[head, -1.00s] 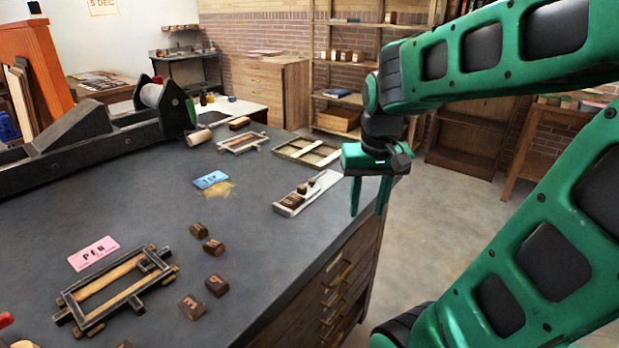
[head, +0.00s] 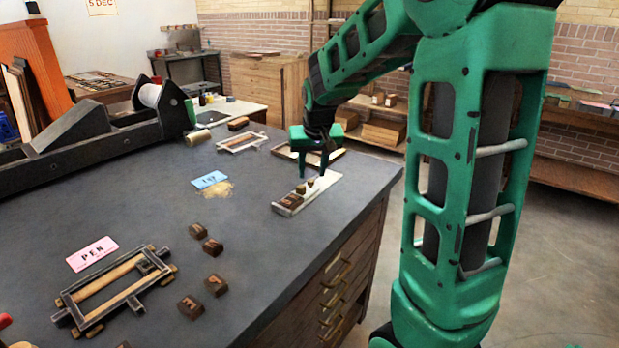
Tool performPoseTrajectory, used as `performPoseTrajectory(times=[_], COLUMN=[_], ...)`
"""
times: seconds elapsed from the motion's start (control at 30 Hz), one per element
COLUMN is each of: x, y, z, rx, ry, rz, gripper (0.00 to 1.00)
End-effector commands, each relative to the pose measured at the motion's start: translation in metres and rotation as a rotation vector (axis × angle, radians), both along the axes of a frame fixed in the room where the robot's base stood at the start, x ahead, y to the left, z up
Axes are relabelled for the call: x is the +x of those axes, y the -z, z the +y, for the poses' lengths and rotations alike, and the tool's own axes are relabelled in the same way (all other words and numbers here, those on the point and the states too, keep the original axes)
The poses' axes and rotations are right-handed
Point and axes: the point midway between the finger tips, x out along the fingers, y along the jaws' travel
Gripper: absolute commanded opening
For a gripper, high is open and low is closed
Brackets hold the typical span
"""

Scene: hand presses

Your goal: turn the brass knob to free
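A pale flat plate (head: 327,186) lies near the right edge of the dark table. On it are a dark brown block (head: 290,201) and two small brass-coloured pieces, a nearer one (head: 301,188) and a farther one (head: 311,183). Which of them is the brass knob, and which way it is turned, is too small to tell. My green gripper (head: 313,172) points down just above these pieces. Its two fingers are apart with nothing visible between them. Whether a fingertip touches a piece cannot be told.
A wooden frame (head: 282,150) lies just behind my gripper. Loose dark letter blocks (head: 213,246), a "PEN" card (head: 92,254) and a framed form (head: 70,299) lie at the front left. A long press (head: 100,140) fills the back left.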

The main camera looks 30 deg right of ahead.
Motion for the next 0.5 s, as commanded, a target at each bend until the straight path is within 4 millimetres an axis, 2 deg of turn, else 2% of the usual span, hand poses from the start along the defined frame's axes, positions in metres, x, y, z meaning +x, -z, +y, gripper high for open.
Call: performPoseTrajectory(times=[0.03, 0.2, 0.5], x=[0.002, 0.008, 0.011], y=[0.008, 0.025, 0.031], z=[-0.001, -0.004, -0.005], rx=[0.001, 0.0, 0.0], ry=[0.0, -0.001, -0.001], rz=[0.004, 0.002, 0.001], gripper=[0.36, 0.36, 0.36])
